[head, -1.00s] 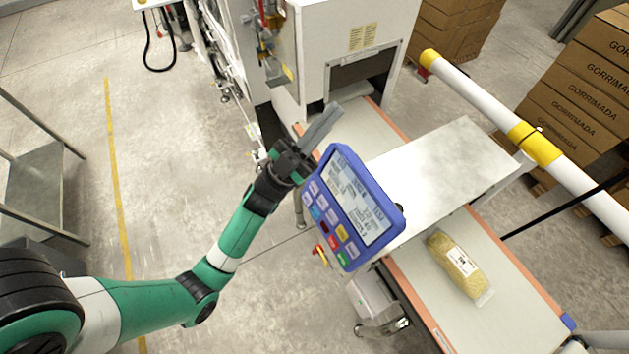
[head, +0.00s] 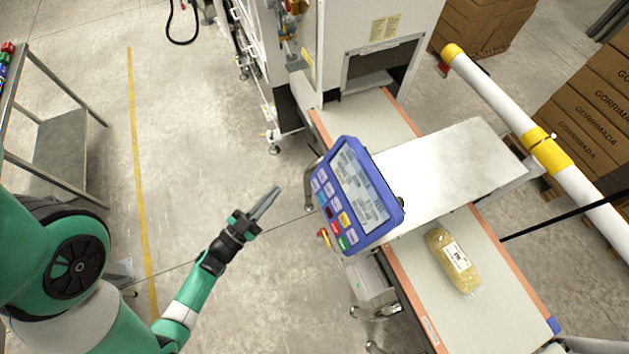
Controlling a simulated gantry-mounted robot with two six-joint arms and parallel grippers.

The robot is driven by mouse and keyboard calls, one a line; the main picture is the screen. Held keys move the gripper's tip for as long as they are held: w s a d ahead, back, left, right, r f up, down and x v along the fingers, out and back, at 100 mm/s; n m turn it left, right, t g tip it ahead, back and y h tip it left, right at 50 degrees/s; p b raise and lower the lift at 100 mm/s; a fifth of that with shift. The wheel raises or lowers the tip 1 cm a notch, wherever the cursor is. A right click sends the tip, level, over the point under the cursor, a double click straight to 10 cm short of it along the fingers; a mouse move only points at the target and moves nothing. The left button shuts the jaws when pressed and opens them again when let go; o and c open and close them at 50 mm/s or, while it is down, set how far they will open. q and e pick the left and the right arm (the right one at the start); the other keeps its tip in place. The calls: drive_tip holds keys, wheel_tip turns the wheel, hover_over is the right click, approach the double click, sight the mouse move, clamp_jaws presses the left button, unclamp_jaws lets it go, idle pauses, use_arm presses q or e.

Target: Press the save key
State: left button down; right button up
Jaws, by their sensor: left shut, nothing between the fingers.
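The blue control panel (head: 385,216) stands tilted over the near side of the belt machine, with a grey screen (head: 359,190). A column of small coloured keys (head: 333,211) runs along its left side: blue, white, red, yellow and green ones show. The key labels are too small to read, so I cannot tell which one is the save key. My left gripper (head: 268,200) is shut and empty. It is left of the panel, apart from it, with its fingertips pointing up and right. My right gripper is not in view.
A yellow bagged product (head: 453,258) lies on the lower belt (head: 487,297). A metal plate (head: 450,165) covers the middle section. A white and yellow rail (head: 520,125) crosses at right, before stacked cartons (head: 590,105). A metal cart (head: 60,150) stands at left. The floor between is clear.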

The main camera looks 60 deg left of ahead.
use_arm(q)
drive_tip(key=b, duration=0.8)
approach(314, 179)
drive_tip(key=w+a+r, duration=0.2)
drive_tip(key=w, duration=0.2)
drive_tip(key=shift+a, duration=0.1)
drive_tip(key=shift+w+f, duration=0.1)
drive_tip(key=shift+w, duration=0.1)
idle(1.3)
drive_tip(key=shift+w+f, duration=0.1)
drive_tip(key=shift+w, duration=0.15)
drive_tip(key=shift+w+f, duration=0.15)
drive_tip(key=shift+w, duration=0.2)
idle(0.7)
drive_tip(key=shift+s, duration=0.1)
drive_tip(key=shift+s+r, duration=0.35)
drive_tip(key=shift+s, duration=0.3)
